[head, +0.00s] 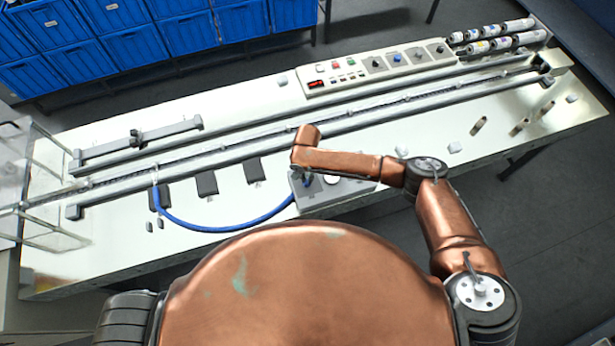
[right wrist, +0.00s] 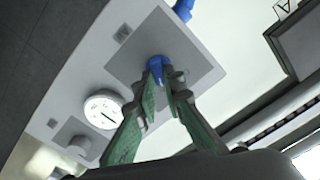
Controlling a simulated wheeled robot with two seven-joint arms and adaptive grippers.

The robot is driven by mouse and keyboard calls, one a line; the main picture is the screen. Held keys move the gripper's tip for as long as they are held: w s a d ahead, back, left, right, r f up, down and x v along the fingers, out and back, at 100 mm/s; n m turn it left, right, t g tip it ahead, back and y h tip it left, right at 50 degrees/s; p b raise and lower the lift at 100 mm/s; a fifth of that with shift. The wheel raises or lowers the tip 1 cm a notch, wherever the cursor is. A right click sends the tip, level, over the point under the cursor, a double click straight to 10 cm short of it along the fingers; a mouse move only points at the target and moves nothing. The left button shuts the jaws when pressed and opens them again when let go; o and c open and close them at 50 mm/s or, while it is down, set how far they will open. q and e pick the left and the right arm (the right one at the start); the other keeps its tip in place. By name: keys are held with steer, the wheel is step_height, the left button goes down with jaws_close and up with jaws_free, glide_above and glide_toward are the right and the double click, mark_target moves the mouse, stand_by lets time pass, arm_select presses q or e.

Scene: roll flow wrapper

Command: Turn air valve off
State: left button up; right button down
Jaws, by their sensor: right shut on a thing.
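The blue valve knob (right wrist: 158,61) sits on a grey square plate on the pale valve box in the right wrist view. My right gripper (right wrist: 164,72) has its green fingers closed on the knob. In the head view, the grey valve box (head: 322,205) stands near the front edge of the bench, partly under my right arm. A round white gauge (right wrist: 102,111) sits beside the knob's plate. My left gripper is not in view.
A blue hose (head: 215,229) curves left from the valve box. Long rails (head: 225,156) run along the bench behind it. A control panel (head: 378,67) and several cylinders (head: 492,37) stand at the back right. Several dark pads (head: 207,184) lie left of the box.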

steer(key=shift+a+n+p, duration=0.1)
steer(key=shift+n+p, duration=0.7)
steer(key=shift+n, duration=0.5)
steer(key=n+p, duration=0.1)
steer(key=n, duration=0.1)
steer(key=shift+a+n, duration=0.1)
steer(key=shift+n, duration=0.2)
steer(key=n+p, duration=0.1)
steer(key=n, duration=0.2)
steer(key=shift+n, duration=0.3)
steer(key=shift+s+a+n+p, duration=0.15)
steer(key=shift+n+p, duration=0.25)
steer(key=shift+n, duration=1.2)
steer(key=c, duration=2)
jaws_free()
